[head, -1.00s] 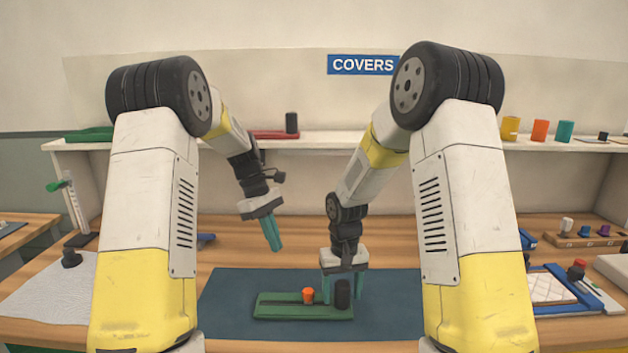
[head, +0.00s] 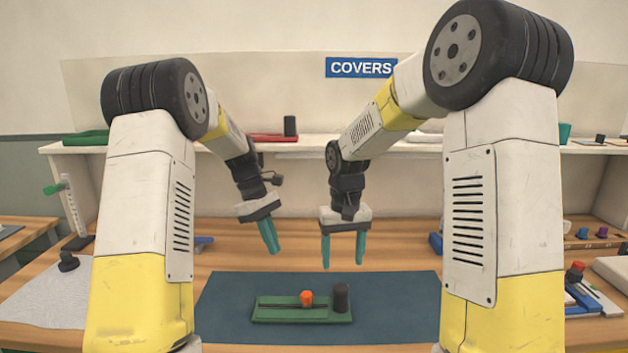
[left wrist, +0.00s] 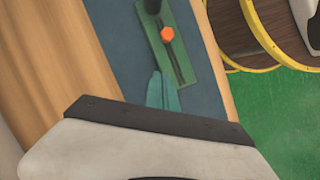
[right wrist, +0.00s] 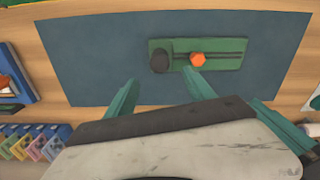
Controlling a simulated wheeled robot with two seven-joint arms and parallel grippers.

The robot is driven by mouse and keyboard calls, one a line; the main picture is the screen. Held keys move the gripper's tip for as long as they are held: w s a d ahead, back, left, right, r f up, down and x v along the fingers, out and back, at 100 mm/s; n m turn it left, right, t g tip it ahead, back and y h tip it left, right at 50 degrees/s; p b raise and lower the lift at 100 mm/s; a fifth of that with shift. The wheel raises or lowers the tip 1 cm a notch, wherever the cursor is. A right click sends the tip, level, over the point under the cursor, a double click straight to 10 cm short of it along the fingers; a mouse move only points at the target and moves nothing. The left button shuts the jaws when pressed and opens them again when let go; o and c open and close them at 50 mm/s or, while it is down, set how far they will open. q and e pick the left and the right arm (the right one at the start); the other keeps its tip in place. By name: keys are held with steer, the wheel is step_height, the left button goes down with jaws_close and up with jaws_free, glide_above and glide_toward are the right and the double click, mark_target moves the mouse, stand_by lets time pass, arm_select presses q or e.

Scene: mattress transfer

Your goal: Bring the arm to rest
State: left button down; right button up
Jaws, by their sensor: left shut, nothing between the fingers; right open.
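My left gripper (head: 269,236) is shut and empty, hanging in the air above the back left part of the blue mat. Its closed teal fingers also show in the left wrist view (left wrist: 162,92). My right gripper (head: 343,250) is open and empty, its two teal fingers pointing down, in the air above the mat's back edge. Its spread fingers also show in the right wrist view (right wrist: 165,97). Below both is a green slotted base (head: 278,313) with an orange knob (head: 306,298) on its slot and a black cylinder (head: 342,298) upright at its right end.
The blue mat (head: 225,318) lies on the wooden table. A shelf (head: 310,148) with a COVERS sign (head: 361,67) runs along the back. A black object (head: 68,261) sits on a white cloth at left. A blue tray (head: 580,297) stands at right.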

arm_select(q)
steer(key=s+a+r+m+t, duration=0.2)
steer(key=s+r+m+t, duration=0.3)
steer(key=s+r, duration=0.75)
steer(key=s+r+m+t, duration=0.1)
steer(key=s+m, duration=0.2)
steer(key=s, duration=0.3)
steer(key=s+a+m+t+y, duration=0.1)
steer(key=s+m+t, duration=0.1)
steer(key=s, duration=0.5)
steer(key=shift+a+r+m, duration=0.25)
steer(key=shift+r+m, duration=0.1)
steer(key=shift+m, duration=0.55)
arm_select(e)
steer(key=s+d+r+t+y, duration=0.1)
steer(key=s+d+r+t, duration=0.2)
steer(key=s+r, duration=0.4)
steer(key=s+d+r+m+t+y, duration=0.1)
steer(key=s+d+r+t, duration=0.2)
steer(key=s, duration=0.9)
steer(key=shift+s+d+r+m, duration=0.3)
steer(key=shift+d+r, duration=0.4)
steer(key=shift+r, duration=1.15)
